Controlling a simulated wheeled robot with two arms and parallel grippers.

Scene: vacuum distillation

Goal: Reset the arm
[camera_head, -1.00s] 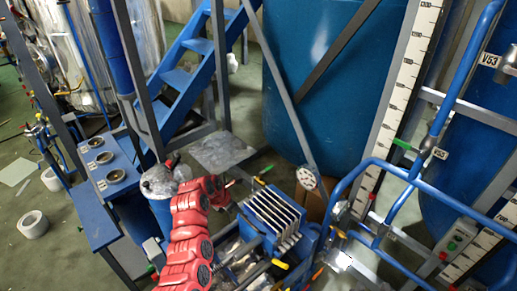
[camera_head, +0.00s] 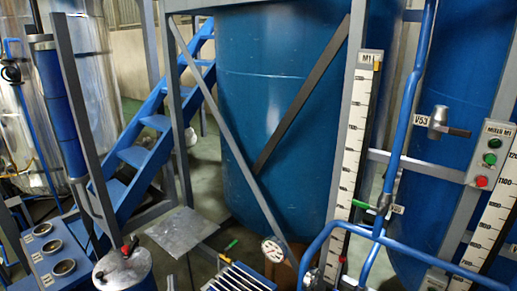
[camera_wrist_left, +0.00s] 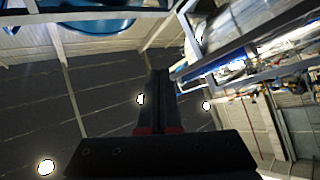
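My left gripper (camera_wrist_left: 160,74) shows in the left wrist view, with its two dark fingers side by side and shut, nothing seen between them. The fingers point up the picture, with the hall's roof and lights behind them. I make out no arm or gripper of mine in the head view. My right gripper is in neither view.
A blue drum with a grey lid and red handle (camera_head: 122,268) stands at lower left, beside a blue panel with round gauges (camera_head: 52,252). Blue stairs (camera_head: 147,150), a large blue tank (camera_head: 270,115), blue pipes (camera_head: 402,125) and a scale marked M1 (camera_head: 352,140) stand around.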

